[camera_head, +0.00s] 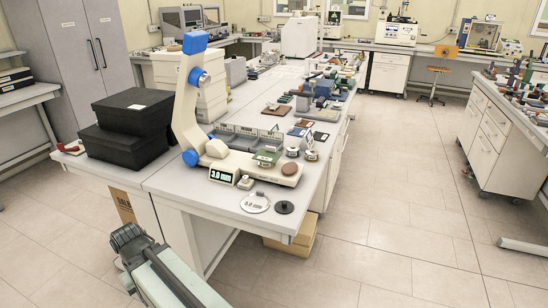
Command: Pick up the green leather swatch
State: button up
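Another small greenish flat piece (285,99) lies farther back on the bench, so I cannot tell for certain which one is the swatch. My gripper (127,237) is low at the bottom left, in front of the bench and apart from everything on it. Its fingers are too small and dark to tell whether they are open or shut.
A cardboard box (292,240) is under the bench. The floor (400,220) at right is clear.

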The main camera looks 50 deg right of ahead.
aim_at(269, 155)
jog(key=z, duration=0.15)
jog(key=i, duration=1)
jog(key=u, duration=0.05)
